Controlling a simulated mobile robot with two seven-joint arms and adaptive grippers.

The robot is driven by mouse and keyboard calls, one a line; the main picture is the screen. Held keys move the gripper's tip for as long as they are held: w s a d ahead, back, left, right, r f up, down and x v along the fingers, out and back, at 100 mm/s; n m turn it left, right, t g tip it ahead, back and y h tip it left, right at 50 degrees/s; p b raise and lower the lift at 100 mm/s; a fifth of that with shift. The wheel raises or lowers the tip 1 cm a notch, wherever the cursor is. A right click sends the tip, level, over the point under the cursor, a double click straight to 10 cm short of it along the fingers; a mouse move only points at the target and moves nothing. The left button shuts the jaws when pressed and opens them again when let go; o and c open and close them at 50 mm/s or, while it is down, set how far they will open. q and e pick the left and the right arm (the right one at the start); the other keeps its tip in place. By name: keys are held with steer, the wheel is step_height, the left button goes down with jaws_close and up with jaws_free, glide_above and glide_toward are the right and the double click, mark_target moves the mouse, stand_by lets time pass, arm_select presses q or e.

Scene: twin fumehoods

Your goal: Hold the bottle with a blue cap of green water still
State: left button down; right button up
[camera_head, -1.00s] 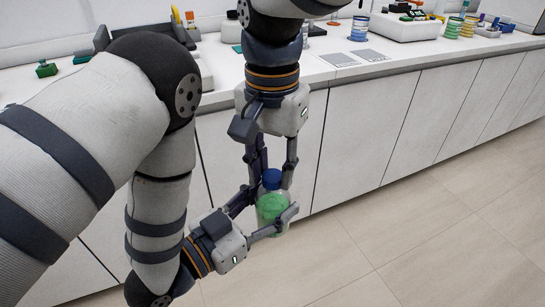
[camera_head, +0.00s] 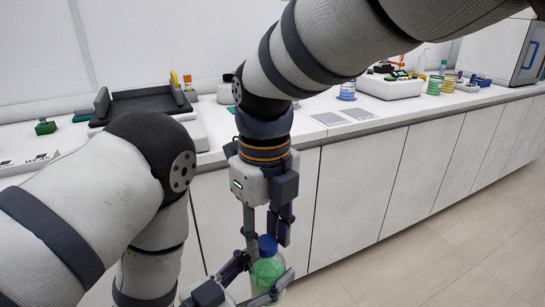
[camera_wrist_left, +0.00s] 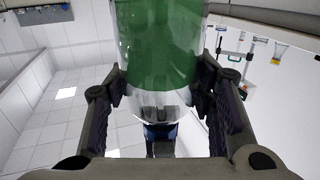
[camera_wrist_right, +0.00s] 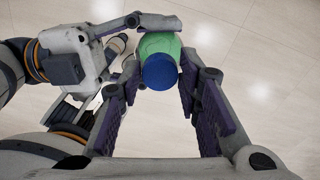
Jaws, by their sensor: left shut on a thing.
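The bottle (camera_head: 267,270) holds green water and has a blue cap (camera_head: 267,245). It is upright in front of the cabinets. My left gripper (camera_head: 262,278) comes from the lower left and is shut on the bottle's body. In the left wrist view the green bottle (camera_wrist_left: 160,45) is between its two fingers. My right gripper (camera_head: 262,226) points down from above, its fingers spread on either side near the cap. In the right wrist view the blue cap (camera_wrist_right: 160,71) is between its open fingertips, with gaps at the sides.
The white counter (camera_head: 215,150) runs behind, above the cabinets (camera_head: 350,190). A dark tray-like device (camera_head: 140,103) stands at the back left. A white device (camera_head: 390,86) and several colored containers stand along the back right. The floor to the right is clear.

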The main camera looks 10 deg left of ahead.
steer(key=shift+o, duration=1.3)
steer(key=shift+r, duration=2.55)
steer(key=shift+c, duration=0.3)
